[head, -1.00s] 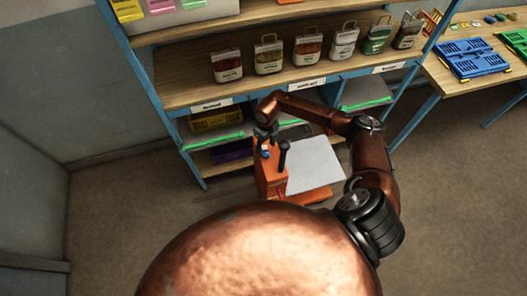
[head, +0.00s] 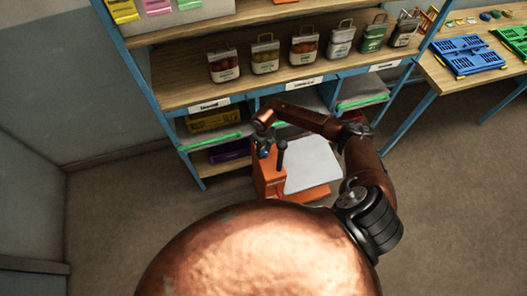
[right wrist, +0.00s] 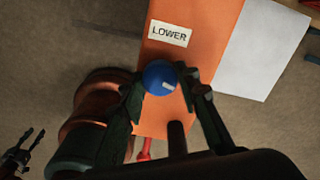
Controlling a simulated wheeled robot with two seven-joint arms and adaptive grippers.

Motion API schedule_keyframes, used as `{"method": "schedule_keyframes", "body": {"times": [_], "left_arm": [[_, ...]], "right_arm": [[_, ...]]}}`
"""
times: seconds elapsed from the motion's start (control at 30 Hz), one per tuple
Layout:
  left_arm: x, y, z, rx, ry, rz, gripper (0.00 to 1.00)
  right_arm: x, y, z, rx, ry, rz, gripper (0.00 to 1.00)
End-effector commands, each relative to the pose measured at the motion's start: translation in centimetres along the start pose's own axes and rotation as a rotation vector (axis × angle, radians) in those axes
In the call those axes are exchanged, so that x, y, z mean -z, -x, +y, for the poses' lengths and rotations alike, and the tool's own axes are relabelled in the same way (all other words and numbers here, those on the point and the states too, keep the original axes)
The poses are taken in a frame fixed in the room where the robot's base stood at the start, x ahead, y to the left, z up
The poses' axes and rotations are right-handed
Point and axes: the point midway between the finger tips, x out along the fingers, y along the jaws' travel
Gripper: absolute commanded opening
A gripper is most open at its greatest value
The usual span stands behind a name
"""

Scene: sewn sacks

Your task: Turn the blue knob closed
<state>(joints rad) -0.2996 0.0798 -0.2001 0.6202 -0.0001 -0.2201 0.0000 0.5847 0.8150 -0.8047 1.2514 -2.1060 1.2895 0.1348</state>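The blue knob (right wrist: 158,76) shows in the right wrist view on the orange body (right wrist: 205,20) of a low device, beside a white label reading LOWER (right wrist: 169,33). A pale mark is on its lower right. My right gripper (right wrist: 162,80) has one fingertip on each side of the knob, very close to it; I cannot tell whether both press on it. In the head view this gripper (head: 264,150) is over the top of the orange device (head: 268,180), hiding part of the knob. My left gripper (right wrist: 20,148) shows at the right wrist view's left edge, fingers apart and empty.
A dark upright post (head: 281,155) stands beside the knob. The device's pale platform (head: 312,165) lies to its right. A blue-framed shelf (head: 175,85) with several packs stands behind. A table (head: 450,72) with blue and green crates is at right. Floor is clear at left.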

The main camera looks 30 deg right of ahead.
Motion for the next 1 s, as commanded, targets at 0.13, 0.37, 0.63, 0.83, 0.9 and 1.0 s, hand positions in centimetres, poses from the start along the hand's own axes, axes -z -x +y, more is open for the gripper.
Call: {"method": "schedule_keyframes", "body": {"times": [0.13, 0.37, 0.63, 0.83, 0.9, 1.0], "left_arm": [[-0.05, 0.00, 0.01, 0.000, 0.000, -0.001, 0.40], [-0.06, 0.01, 0.01, 0.000, 0.000, -0.001, 0.40], [-0.04, 0.16, 0.01, 0.000, 0.000, 0.000, 0.40], [0.02, 0.49, 0.00, 0.000, 0.000, 0.000, 0.40], [0.04, 0.66, -0.01, 0.000, 0.000, 0.000, 0.40], [0.09, 0.95, -0.02, 0.000, 0.000, 0.001, 0.40]], "right_arm": [[-0.01, 0.02, -0.01, 0.000, 0.000, 0.000, 0.16], [-0.02, 0.03, -0.01, 0.000, -0.001, 0.000, 0.05], [-0.04, 0.08, -0.01, 0.000, -0.049, -0.001, 0.05], [-0.05, 0.16, -0.02, 0.000, -0.169, 0.000, 0.05], [-0.04, 0.17, -0.02, 0.000, -0.226, 0.000, 0.05], [-0.06, 0.21, -0.02, 0.000, -0.317, 0.000, 0.05]]}}
